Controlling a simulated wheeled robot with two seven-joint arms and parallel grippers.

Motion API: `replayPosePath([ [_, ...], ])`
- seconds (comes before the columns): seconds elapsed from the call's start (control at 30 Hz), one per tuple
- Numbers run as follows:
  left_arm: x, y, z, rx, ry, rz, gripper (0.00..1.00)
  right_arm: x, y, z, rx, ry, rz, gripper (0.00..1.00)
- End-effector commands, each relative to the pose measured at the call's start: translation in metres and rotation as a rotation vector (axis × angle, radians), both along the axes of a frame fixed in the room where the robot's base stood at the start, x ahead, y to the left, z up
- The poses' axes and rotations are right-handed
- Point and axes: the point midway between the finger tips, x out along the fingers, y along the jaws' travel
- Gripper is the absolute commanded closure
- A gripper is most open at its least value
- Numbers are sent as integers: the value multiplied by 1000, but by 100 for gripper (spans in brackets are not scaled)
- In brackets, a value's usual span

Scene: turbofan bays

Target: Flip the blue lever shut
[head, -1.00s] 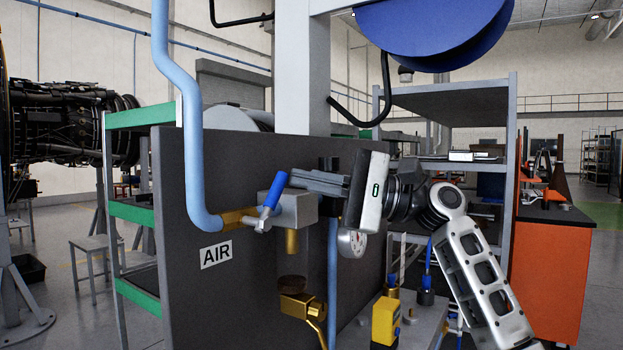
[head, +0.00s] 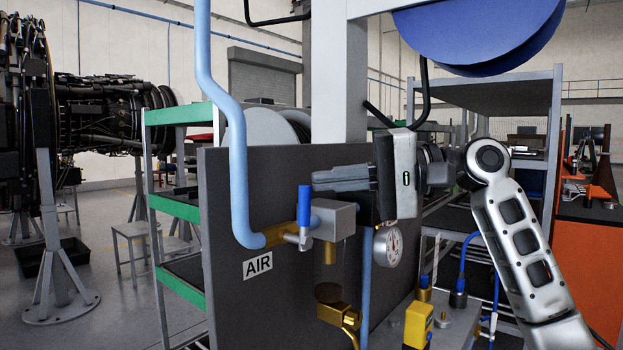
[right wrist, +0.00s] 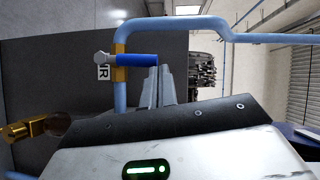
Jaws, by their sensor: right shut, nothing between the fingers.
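The blue lever (head: 304,208) stands upright on the valve beside the grey block (head: 334,220), at right angles to the short brass pipe piece (head: 280,235). In the right wrist view the lever (right wrist: 137,60) lies across the picture, over the pipe line. My right gripper (head: 314,181) is shut and empty, with its fingers pointing left just to the right of the lever's top. In the wrist view the fingertips (right wrist: 160,70) are close to the lever's free end; I cannot tell whether they touch. My left gripper is not in view.
The light blue pipe (head: 236,150) comes down the dark panel (head: 225,300) to the valve, above the AIR label (head: 258,265). A pressure gauge (head: 388,243) and a yellow box (head: 418,325) are below my right gripper. A blue reel (head: 480,35) hangs above.

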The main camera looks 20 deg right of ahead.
Motion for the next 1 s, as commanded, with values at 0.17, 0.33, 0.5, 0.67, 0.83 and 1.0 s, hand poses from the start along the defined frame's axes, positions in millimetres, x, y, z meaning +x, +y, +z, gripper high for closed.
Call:
replayPosePath([
  [0.17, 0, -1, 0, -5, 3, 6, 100, -4, -7, 0, -23, -10, -20, 100],
  [0.33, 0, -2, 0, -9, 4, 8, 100, -5, -8, 0, -26, -11, -21, 100],
  [0.5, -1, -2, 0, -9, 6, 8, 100, -5, -7, 0, -24, -11, -19, 100],
  [0.67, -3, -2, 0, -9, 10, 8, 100, -4, -9, 1, -24, -11, -19, 100],
  [0.83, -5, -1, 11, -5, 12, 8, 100, 2, -25, 8, -22, -9, -16, 100],
  [1.0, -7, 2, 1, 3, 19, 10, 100, -2, -59, 5, -25, -13, -14, 100],
])
